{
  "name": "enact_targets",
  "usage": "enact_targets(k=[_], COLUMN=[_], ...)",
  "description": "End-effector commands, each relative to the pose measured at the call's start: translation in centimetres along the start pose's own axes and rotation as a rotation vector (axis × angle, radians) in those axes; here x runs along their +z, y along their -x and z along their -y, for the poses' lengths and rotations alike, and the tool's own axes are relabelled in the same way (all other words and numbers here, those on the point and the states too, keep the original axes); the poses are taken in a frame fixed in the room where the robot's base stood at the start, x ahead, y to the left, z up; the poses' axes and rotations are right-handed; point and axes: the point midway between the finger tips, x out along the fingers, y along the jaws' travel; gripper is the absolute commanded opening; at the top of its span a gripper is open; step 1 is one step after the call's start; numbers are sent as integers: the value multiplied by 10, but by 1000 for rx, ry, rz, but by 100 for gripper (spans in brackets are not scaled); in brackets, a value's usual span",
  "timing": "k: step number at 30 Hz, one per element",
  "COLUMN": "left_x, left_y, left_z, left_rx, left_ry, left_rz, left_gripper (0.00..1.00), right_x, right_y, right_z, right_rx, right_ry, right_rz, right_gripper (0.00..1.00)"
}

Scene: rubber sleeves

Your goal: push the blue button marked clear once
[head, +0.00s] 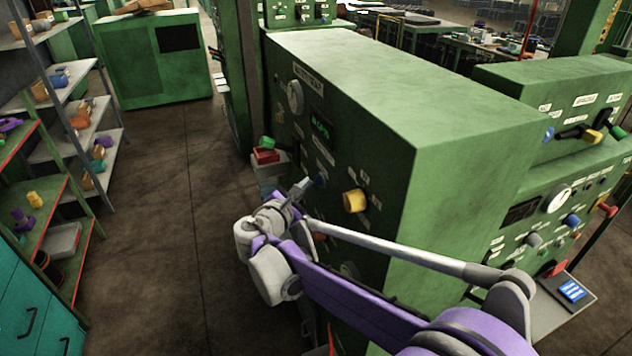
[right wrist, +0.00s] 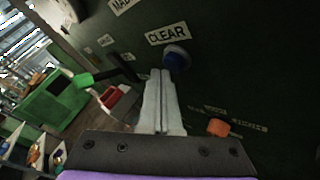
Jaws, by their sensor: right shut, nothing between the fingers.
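The blue button (right wrist: 177,58) sits on the dark green panel, just beside a white label reading CLEAR (right wrist: 167,33) in the right wrist view. In the head view the blue button (head: 320,181) shows small on the machine's front face, at the tip of my right gripper (head: 303,186). My right gripper (right wrist: 163,76) is shut and empty, its fingertips close to the button's lower left edge. I cannot tell whether they touch it. My left gripper is not in view.
On the same green machine (head: 420,110) are a yellow knob (head: 354,201), a grey dial (head: 295,97) and a green-lit display (head: 321,128). An orange knob (right wrist: 218,127) is right of my fingers. Shelves (head: 60,110) stand at left; the floor (head: 160,220) between is clear.

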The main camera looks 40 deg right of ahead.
Motion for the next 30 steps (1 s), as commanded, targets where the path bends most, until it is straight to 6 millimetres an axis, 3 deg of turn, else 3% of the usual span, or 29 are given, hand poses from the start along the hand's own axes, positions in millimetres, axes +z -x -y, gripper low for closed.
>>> enact_targets(k=[30], left_x=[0], left_y=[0], left_z=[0], left_rx=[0], left_ry=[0], left_rz=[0], left_gripper=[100], right_x=[4], right_y=[-6], right_z=[4], right_rx=[0], right_ry=[0], right_rz=[0], right_gripper=[0])
